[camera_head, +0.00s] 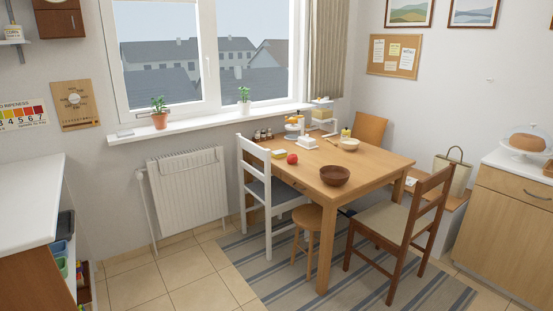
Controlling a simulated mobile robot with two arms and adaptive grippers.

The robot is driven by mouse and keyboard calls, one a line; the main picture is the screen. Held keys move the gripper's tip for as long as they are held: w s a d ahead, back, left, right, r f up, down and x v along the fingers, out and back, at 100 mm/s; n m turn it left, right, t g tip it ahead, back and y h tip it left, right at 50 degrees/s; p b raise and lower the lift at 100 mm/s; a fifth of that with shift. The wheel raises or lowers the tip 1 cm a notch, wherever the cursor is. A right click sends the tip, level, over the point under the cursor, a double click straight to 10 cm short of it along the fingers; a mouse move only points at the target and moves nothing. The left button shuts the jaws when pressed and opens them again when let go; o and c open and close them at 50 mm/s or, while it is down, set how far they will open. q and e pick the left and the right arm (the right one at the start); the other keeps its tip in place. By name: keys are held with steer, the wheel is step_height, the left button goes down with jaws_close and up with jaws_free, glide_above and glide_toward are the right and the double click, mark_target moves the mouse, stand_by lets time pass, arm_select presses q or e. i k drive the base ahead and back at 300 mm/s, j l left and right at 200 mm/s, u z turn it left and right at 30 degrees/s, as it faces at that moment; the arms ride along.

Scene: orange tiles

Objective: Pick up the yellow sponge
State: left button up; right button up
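A small yellow block (279,153), which looks like the sponge, lies on the wooden table (370,163) near its left edge. It is too small to make out clearly. A red apple or tomato (292,159) sits just to its right. Neither of my grippers is in the head view.
The table also holds a brown bowl (335,176), a pale bowl (349,144) and a white butter dish (307,142). A white chair (267,190), a stool (308,217) and a brown chair (405,222) stand around it. The tiled floor (170,275) at front left is clear.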

mark_target(281, 153)
steer(key=i+z, duration=0.1)
steer(key=i, duration=0.65)
steer(key=i+j+z, duration=0.1)
steer(key=i, duration=0.6)
steer(key=i+j+z, duration=0.1)
steer(key=i+j, duration=0.15)
steer(key=i, duration=0.45)
